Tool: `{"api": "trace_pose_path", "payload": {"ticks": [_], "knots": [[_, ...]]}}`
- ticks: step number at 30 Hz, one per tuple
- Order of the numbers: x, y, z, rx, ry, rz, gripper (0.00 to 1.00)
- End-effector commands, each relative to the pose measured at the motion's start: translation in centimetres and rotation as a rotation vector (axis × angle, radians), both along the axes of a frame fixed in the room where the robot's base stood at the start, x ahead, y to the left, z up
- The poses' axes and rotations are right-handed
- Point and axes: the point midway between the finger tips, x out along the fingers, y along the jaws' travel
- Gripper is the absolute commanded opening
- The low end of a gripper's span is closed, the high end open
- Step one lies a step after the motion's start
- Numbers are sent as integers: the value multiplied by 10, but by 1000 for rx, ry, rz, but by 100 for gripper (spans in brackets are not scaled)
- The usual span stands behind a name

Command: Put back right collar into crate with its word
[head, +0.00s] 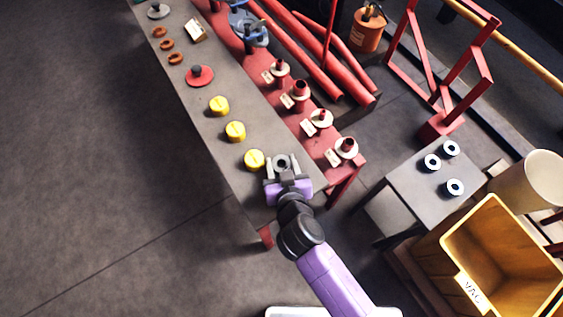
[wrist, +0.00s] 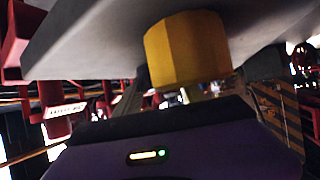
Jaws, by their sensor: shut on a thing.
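My gripper (head: 282,166) is over the near end of the long grey bench, its two fingers on either side of a grey collar (head: 282,160) with a dark hole. It is shut on this collar. A yellow crate (head: 472,250) stands on the right, open at the top, with a label reading "VAC" (head: 471,289) on its near side. Three pale collars with dark holes, one of them here (head: 455,187), lie on a small grey table (head: 407,198). In the wrist view the fingers and held collar cannot be made out clearly.
Three yellow caps stand on the bench, the nearest (head: 254,159) just left of my gripper; a yellow piece (wrist: 187,50) fills the wrist view's upper middle. Several tagged red fittings (head: 346,148) line the red ledge. A cream bin (head: 528,180) stands behind the crate.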

Motion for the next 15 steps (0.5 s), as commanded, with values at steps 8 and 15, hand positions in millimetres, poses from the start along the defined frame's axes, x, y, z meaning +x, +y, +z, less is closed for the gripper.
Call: {"api": "trace_pose_path", "payload": {"ticks": [8, 15], "knots": [[0, 0, -2, 0, 1, 0, 56], [0, 0, 1, -1, 0, 0, 56]]}}
